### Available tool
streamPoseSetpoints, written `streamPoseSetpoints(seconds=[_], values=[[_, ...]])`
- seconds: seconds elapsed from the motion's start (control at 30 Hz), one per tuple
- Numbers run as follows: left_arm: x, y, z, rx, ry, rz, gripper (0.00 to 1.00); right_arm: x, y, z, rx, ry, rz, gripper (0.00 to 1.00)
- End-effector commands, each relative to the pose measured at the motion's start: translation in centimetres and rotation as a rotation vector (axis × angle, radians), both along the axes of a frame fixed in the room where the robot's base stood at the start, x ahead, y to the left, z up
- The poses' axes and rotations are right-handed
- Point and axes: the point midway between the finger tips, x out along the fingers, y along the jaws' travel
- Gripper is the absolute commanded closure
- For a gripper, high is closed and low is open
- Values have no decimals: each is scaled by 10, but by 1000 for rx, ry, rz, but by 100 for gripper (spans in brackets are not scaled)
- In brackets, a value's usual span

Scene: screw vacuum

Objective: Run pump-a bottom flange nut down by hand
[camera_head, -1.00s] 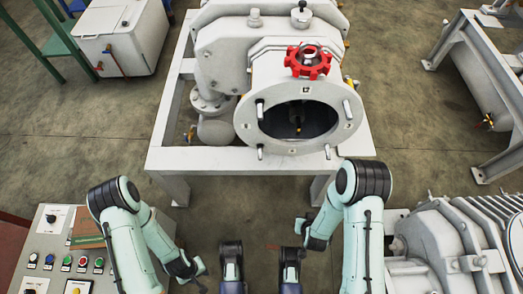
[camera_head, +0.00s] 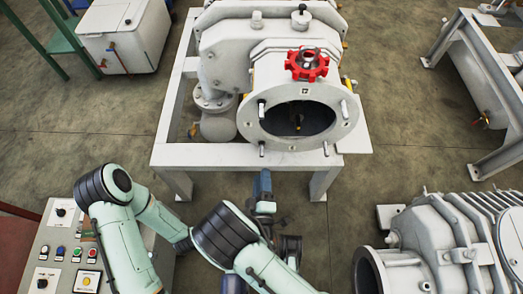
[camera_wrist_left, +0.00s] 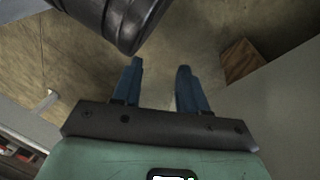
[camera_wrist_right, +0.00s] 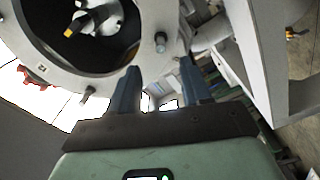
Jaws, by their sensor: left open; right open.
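The pump (camera_head: 225,50) has a round open flange (camera_head: 252,130) facing me, with a red handwheel (camera_head: 307,64) above it. Several studs stand on its rim, including a lower left one (camera_head: 262,149) and a lower right one (camera_head: 326,149). I cannot tell which carries a nut. My right gripper (camera_head: 263,180) is open and empty, pointing up just below the flange. In the right wrist view its fingers (camera_wrist_right: 160,85) are apart, with a stud (camera_wrist_right: 161,42) beyond the tips. My left gripper (camera_wrist_left: 158,65) is open and empty; I cannot make it out clearly in the head view.
A control panel (camera_head: 48,249) with buttons stands at lower left. Another grey pump (camera_head: 425,235) lies at lower right. A white stand (camera_head: 160,153) carries the front pump. A white box (camera_head: 125,38) stands at back left.

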Motion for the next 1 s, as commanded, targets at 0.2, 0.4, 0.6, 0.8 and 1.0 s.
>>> streamPoseSetpoints(seconds=[0.2, 0.4, 0.6, 0.8, 1.0], values=[[-18, 3, -19, -3, 62, 3, 57, 49, -1, -1, 5, -1, -3, 52], [-33, 5, -31, -5, 112, 8, 57, 84, 0, -1, 4, 0, -1, 52], [-41, 6, -37, -7, 140, 10, 57, 100, 0, -1, 2, 2, 0, 52], [-43, 6, -37, -7, 144, 10, 57, 103, 0, -1, 2, 3, 0, 52], [-43, 7, -37, -7, 144, 10, 57, 103, 0, -1, 2, 3, 0, 78]])
